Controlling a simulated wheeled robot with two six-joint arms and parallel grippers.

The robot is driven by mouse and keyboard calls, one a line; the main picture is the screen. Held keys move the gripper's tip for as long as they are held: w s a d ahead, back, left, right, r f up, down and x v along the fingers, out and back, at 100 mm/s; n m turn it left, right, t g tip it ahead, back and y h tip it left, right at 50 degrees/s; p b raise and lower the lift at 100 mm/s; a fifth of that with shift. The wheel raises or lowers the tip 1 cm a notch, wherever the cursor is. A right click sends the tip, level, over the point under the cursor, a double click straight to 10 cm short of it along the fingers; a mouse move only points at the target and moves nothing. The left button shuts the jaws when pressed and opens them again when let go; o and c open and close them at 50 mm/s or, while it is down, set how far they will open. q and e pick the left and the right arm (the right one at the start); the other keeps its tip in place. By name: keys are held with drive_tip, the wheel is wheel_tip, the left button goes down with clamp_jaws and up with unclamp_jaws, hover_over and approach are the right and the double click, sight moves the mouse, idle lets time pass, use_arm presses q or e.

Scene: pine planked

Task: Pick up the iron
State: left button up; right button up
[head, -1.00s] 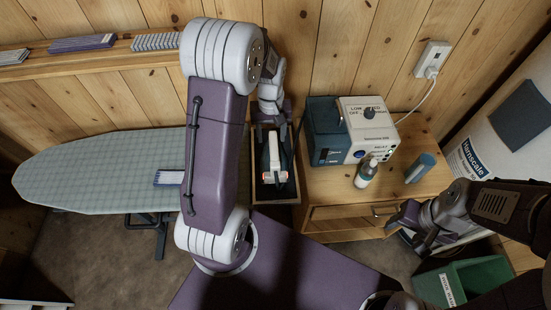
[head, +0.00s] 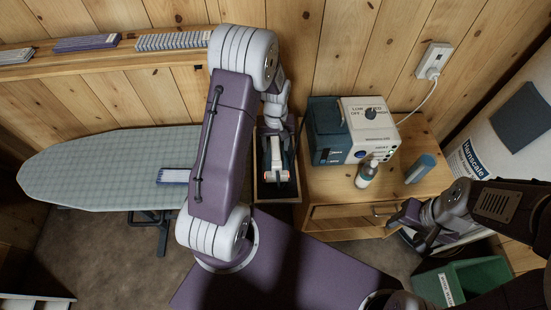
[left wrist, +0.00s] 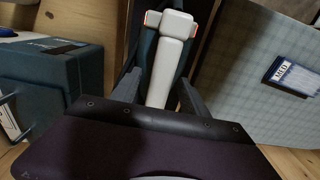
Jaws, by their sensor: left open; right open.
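The iron (head: 275,165) has a white handle with orange ends and a dark teal body. It sits in an open wooden box (head: 277,199) between the ironing board and the wooden cabinet. My left gripper (head: 278,133) is open at the far end of the iron. In the left wrist view the iron's white handle (left wrist: 168,62) runs between the spread fingers of my left gripper (left wrist: 160,95); I cannot tell whether they touch it. The iron's lower body is mostly hidden there. My right gripper (head: 415,232) is open and empty in front of the cabinet, far from the iron.
The ironing board (head: 100,165) with a labelled packet (head: 174,176) is on the left. A green bin (head: 465,280) stands at lower right.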

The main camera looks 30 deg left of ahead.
use_arm(q)
drive_tip(key=shift+f, duration=0.25)
clamp_jaws()
drive_tip(key=shift+r, duration=0.1)
idle(1.3)
